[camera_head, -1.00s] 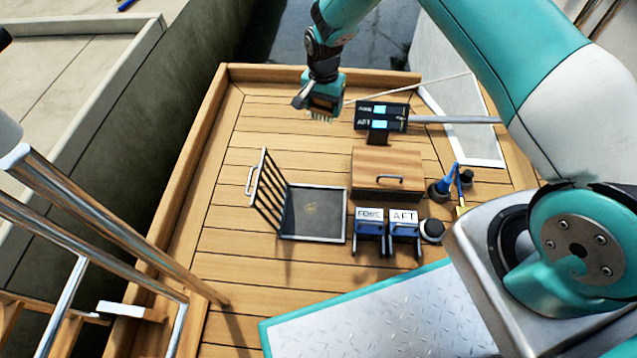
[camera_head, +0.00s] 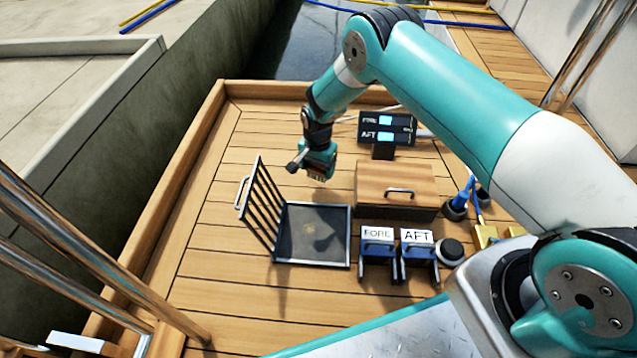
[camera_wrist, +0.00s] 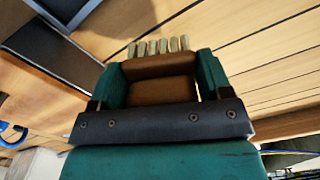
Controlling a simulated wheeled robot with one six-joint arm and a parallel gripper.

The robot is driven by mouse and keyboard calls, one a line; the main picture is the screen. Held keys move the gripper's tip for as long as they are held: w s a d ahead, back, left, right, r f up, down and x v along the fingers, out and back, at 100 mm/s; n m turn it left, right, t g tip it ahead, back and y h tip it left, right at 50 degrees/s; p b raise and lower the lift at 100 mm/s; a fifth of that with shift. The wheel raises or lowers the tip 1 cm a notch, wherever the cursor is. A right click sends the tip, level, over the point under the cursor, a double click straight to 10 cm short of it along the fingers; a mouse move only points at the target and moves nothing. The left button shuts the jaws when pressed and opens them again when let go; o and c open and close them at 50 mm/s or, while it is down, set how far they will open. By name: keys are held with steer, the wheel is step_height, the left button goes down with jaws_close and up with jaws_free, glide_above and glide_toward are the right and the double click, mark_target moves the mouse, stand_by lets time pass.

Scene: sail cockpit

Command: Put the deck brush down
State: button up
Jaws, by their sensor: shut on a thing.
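The deck brush (camera_wrist: 160,66) has a brown wooden body with a row of pale bristle tufts. My gripper (camera_head: 318,168) is shut on it, with a green finger on each side of the wood in the wrist view (camera_wrist: 162,80). In the head view the bristles of the brush (camera_head: 317,177) show small below the fingers, pointing down. The brush hangs above the plank deck (camera_head: 215,215), behind the open dark hatch and left of the wooden box. The gap between bristles and deck is hard to judge.
An open dark hatch (camera_head: 340,238) has a slatted lid (camera_head: 262,205) raised at its left. To the right are a wooden box (camera_head: 400,180), a FORE/AFT display (camera_head: 387,128), FORE (camera_head: 378,236) and AFT (camera_head: 416,238) units and a black knob (camera_head: 449,249). Planks at left are clear.

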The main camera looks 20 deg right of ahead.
mark_target(318, 177)
steer(key=shift+f+b, duration=1.3)
steer(key=shift+f, duration=0.8)
steer(key=shift+f, duration=0.15)
steer(key=o, duration=0.9)
